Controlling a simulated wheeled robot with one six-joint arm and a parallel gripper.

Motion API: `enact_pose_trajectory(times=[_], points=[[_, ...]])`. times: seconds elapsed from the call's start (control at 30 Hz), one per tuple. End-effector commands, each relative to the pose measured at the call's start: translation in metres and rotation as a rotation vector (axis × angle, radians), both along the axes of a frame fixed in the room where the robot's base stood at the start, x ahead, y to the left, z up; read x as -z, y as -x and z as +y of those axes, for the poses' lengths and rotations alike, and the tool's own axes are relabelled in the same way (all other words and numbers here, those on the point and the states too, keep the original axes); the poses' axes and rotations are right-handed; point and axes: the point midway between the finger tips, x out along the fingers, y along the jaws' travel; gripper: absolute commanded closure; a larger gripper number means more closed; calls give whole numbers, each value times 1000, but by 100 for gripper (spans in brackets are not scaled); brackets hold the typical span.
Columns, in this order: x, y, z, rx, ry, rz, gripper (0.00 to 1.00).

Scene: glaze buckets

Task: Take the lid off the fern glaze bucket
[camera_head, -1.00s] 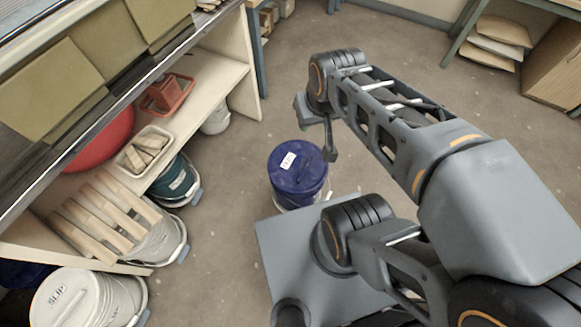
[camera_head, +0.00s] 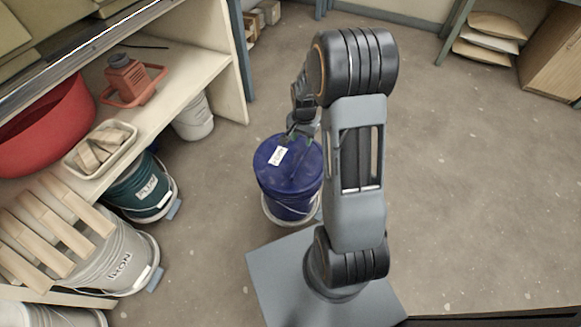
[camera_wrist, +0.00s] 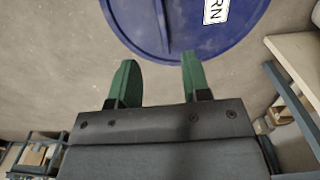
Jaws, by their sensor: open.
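The fern glaze bucket (camera_head: 289,205) stands upright on the floor just beyond my base. Its blue lid (camera_head: 272,176) is on and has a raised bar across its top. A white label (camera_head: 278,156) lies on the lid; in the wrist view the label (camera_wrist: 216,10) ends in "RN". My gripper (camera_head: 301,130) is at the lid's far edge in the head view. In the wrist view my gripper (camera_wrist: 160,72) has its two green fingers apart with nothing between them. The lid (camera_wrist: 185,28) and its bar (camera_wrist: 163,28) lie ahead of the fingertips.
A shelf unit (camera_head: 170,110) on the left holds a red bowl (camera_head: 48,125), a tray of wooden pieces (camera_head: 100,148) and an orange-red item (camera_head: 130,80). A teal bucket (camera_head: 140,190) and a grey bucket (camera_head: 115,255) stand below. The floor to the right is clear.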

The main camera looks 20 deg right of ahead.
Motion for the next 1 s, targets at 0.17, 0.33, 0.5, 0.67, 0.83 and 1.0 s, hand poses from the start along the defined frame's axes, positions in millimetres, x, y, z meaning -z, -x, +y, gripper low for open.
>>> enact_pose_trajectory(times=[0.17, 0.33, 0.5, 0.67, 0.83, 1.0], points=[[40, 0, -1, 8, -2, 7, 56], [66, 0, -1, 7, -1, 5, 56], [80, 0, -1, 6, -1, 4, 56], [84, 0, 0, 6, -1, 2, 56], [98, 0, 0, 5, -1, 5, 56], [122, 0, 1, 5, -1, 5, 56]])
